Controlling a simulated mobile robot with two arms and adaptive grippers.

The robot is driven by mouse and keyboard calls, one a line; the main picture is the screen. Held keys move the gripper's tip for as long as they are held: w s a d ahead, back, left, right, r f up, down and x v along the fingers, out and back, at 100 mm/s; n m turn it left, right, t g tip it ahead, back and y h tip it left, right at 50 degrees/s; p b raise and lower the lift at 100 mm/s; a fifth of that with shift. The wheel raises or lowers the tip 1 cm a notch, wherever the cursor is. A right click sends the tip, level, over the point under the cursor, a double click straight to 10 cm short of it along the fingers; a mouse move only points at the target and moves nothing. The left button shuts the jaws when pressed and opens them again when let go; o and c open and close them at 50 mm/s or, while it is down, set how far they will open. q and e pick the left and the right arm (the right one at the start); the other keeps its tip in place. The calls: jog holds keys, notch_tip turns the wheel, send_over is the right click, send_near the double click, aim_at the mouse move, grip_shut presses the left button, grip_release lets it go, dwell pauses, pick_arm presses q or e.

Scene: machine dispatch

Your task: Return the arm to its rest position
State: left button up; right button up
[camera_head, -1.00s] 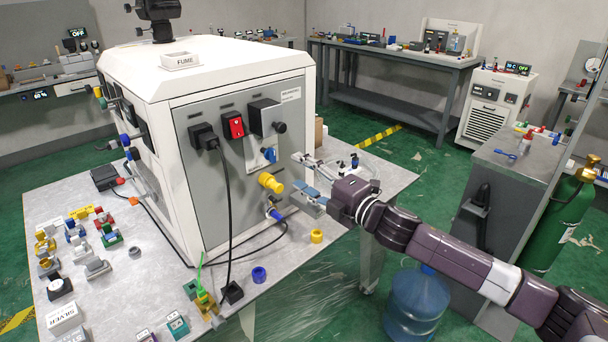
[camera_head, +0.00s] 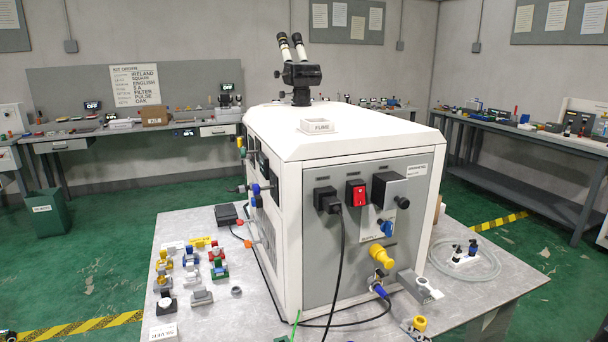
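Neither of my arms nor either gripper shows in the head view. The white machine (camera_head: 280,150) labelled FUME stands on a grey table (camera_head: 190,225) in the middle of the view. Its grey side panel carries a red switch (camera_head: 355,193), a black plug (camera_head: 327,200) with a hanging cable, a yellow knob (camera_head: 381,256) and a blue-ended connector (camera_head: 380,291). A grey fitting (camera_head: 420,287) lies on the table by the panel's lower right corner.
Several small coloured parts (camera_head: 190,256) lie on the table left of the machine. A clear coiled hose (camera_head: 490,272) and small dark bottles (camera_head: 472,247) lie to its right. Workbenches (camera_head: 100,138) line the walls. Green floor (camera_head: 110,225) is open at the left.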

jog(key=s+f+m+g+h, duration=0.1)
jog(key=s+f+m+g, duration=0.3)
jog(key=s, duration=0.6)
jog(key=s+a+f+m+g, duration=0.1)
jog(key=s+f+m+g, duration=0.3)
jog(key=s, duration=0.6)
jog(key=s+f+m+g+h, duration=0.1)
jog(key=s+f+m+g, duration=0.15)
jog(key=s+f, duration=0.75)
jog(key=f, duration=1)
jog(key=s+f, duration=0.2)
jog(key=f, duration=1)
jog(key=s+d+f+g, duration=0.1)
jog(key=s+d+f, duration=0.2)
jog(key=s+f, duration=1.3)
jog(key=shift+s+g, duration=0.3)
jog(key=shift+g, duration=0.05)
jog(key=shift+n, duration=0.25)
